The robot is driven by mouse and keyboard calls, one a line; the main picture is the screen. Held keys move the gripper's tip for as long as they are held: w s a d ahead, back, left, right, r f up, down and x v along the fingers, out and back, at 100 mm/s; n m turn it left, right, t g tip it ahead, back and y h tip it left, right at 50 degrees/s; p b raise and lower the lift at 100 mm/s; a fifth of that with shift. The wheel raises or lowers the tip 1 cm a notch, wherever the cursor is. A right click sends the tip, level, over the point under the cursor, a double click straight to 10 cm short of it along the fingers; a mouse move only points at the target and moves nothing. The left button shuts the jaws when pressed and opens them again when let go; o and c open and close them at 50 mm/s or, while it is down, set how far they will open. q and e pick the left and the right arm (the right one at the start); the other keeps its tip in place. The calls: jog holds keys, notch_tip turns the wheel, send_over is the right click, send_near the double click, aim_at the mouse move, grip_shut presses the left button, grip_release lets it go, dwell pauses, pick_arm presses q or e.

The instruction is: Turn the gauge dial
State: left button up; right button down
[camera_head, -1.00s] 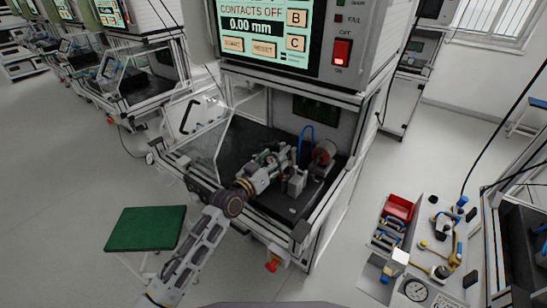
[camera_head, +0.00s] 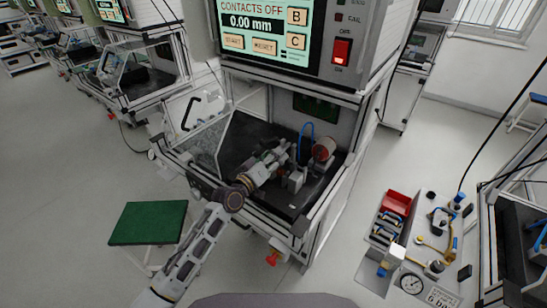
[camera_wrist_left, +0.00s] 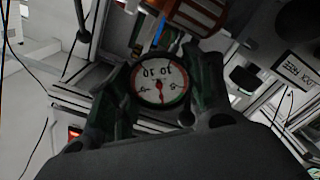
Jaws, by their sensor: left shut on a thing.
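The gauge dial (camera_wrist_left: 160,82) has a round white face with a dark rim and a red needle. In the left wrist view it sits between the two dark fingers of my left gripper (camera_wrist_left: 160,90), and its numbers appear upside down. In the head view my left gripper (camera_head: 281,152) reaches into the test bench, shut on the gauge, which is mostly hidden there by the gripper. A round reddish-copper part (camera_head: 323,149), seemingly the stator, stands just right of the gripper. My right gripper is not in view.
The bench frame (camera_head: 333,205) and its clear guard (camera_head: 205,145) surround the work area. The screen (camera_head: 262,25) above reads CONTACTS OFF and 0.00 mm. A label reading LOCK FREE (camera_wrist_left: 297,65) is beside the gauge. A green stool (camera_head: 148,222) stands at left, and a red bin (camera_head: 397,203) at right.

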pick_arm(q)
jog(key=o, duration=0.8)
jog(key=shift+s+a, duration=0.1)
jog(key=shift+s, duration=0.05)
jog(key=v, duration=1.1)
jog(key=shift+s+a, duration=0.2)
jog(key=shift+s, duration=0.05)
dwell(0.4)
